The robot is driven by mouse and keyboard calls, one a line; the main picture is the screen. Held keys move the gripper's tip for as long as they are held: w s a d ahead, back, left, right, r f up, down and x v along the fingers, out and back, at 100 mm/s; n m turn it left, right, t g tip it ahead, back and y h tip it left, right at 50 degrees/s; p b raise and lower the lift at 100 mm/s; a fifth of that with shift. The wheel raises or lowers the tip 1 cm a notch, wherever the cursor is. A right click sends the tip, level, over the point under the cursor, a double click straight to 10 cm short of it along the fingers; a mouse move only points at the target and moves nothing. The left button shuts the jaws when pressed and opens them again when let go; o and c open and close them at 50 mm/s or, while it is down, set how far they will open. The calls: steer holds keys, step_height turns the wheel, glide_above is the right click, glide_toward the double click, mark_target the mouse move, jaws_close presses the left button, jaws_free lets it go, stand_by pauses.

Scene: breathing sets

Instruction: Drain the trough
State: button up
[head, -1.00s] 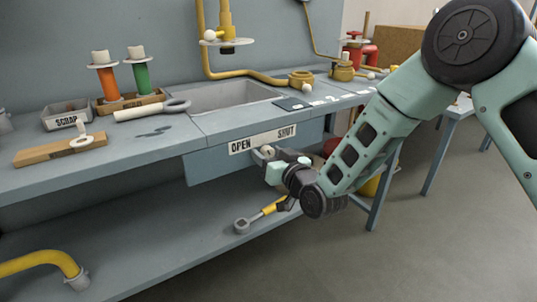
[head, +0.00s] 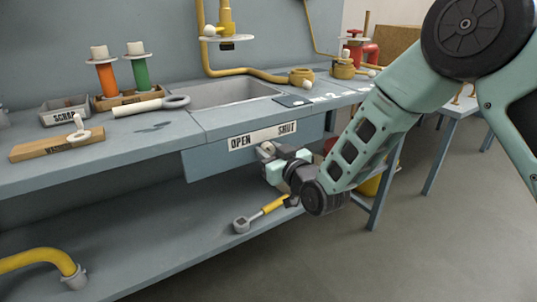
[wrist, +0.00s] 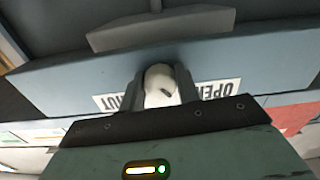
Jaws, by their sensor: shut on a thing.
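The trough (head: 222,95) is a grey sunken basin in the bench top in the head view. Below it, on the bench's front panel, is a white label (head: 262,137) reading OPEN on the left and SHUT on the right. My gripper (head: 268,150) is at the panel just under the label. In the wrist view my gripper (wrist: 160,88) is shut on a pale rounded knob (wrist: 160,84), with the label behind it upside down. In the head view the knob is mostly hidden by my gripper. The inside of the trough is only partly visible.
A wrench-like tool with a yellow handle (head: 272,205) lies on the lower shelf beneath my gripper. A grey ring-ended tool (head: 150,105) lies left of the trough. Orange (head: 106,78) and green (head: 140,74) cylinders stand behind it. Open floor lies to the right.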

steer(key=n+b, duration=0.2)
steer(key=n, duration=0.3)
steer(key=shift+b, duration=0.35)
steer(key=shift+n, duration=0.3)
steer(key=o, duration=1)
steer(key=shift+p+v, duration=2.2)
steer(key=shift+v, duration=6.5)
